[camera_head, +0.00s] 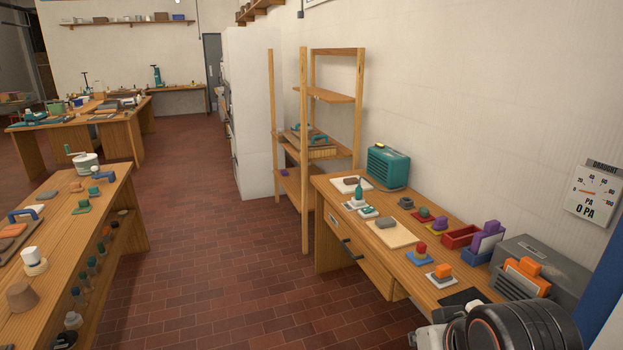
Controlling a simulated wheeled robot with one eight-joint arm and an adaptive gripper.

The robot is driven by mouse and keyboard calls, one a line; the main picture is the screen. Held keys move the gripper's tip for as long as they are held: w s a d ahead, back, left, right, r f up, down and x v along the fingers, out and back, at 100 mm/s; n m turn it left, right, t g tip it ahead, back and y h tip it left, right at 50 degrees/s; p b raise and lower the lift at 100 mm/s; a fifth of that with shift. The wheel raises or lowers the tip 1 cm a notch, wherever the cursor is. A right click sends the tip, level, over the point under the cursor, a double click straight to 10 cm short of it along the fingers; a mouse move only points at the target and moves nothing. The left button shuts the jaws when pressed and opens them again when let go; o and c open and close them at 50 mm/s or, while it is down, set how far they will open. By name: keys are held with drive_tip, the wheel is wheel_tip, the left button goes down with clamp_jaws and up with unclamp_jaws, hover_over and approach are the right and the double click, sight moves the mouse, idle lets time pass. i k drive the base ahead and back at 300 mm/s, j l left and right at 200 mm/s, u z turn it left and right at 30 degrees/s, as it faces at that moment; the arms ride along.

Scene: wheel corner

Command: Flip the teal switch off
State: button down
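On the wooden workbench (330,192) at the right, a teal upright lever-like piece (359,190) stands on a white base near the bench's far left end. A low teal piece on a white plate (368,211) lies just in front of it. Either may be the teal switch; they are too small to tell which, or how the switch is set. Part of my arm, dark and rounded with an orange ring, shows at the bottom right corner, apart from these pieces and nearer the camera. My gripper's fingers are not in view.
A teal ribbed box (388,167) stands behind, against the wall. Other small coloured fixtures, a red bin (461,237) and a grey box (543,268) crowd the bench. A wooden shelf rack (304,150) stands beyond it. Brick floor (240,270) lies clear between this bench and the left table (110,195).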

sight(369, 209)
drive_tip(key=i+z, duration=0.1)
drive_tip(key=i, duration=0.6)
drive_tip(key=i+j, duration=0.15)
drive_tip(key=i, duration=0.6)
drive_tip(key=i+j+z, duration=0.15)
drive_tip(key=i, duration=0.55)
drive_tip(key=i+j+z, duration=0.2)
drive_tip(key=i, duration=0.15)
drive_tip(key=i+z, duration=0.2)
drive_tip(key=i, duration=0.2)
